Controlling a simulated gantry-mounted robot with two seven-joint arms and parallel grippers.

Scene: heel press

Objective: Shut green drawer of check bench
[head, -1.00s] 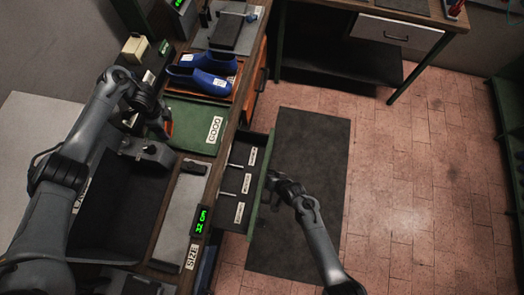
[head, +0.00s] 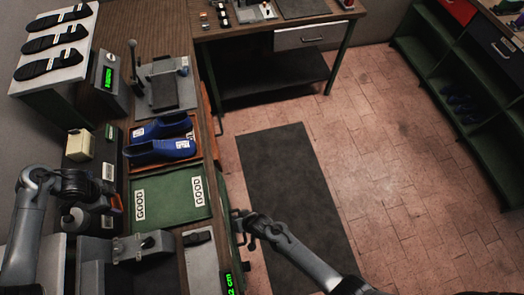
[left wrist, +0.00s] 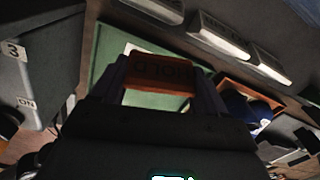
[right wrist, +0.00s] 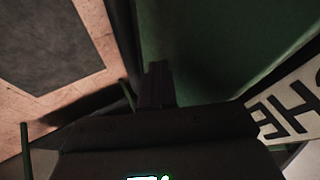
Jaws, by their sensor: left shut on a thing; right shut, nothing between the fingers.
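The green drawer's front (head: 234,232) shows as a narrow strip at the bench's right edge in the head view, largely covered by my right gripper (head: 245,226). It now sits close to the bench edge; I cannot tell whether a gap is left. In the right wrist view, a large green face (right wrist: 205,45) fills the area beyond the shut, empty right fingers (right wrist: 157,85); whether they touch it is unclear. My left gripper (left wrist: 160,85) is shut on an orange block (left wrist: 158,101) with dark lettering, above the bench (head: 208,140) at left.
A dark mat (head: 285,190) lies on the open tiled floor at right. Another bench with a white drawer (head: 312,36) stands at the back.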

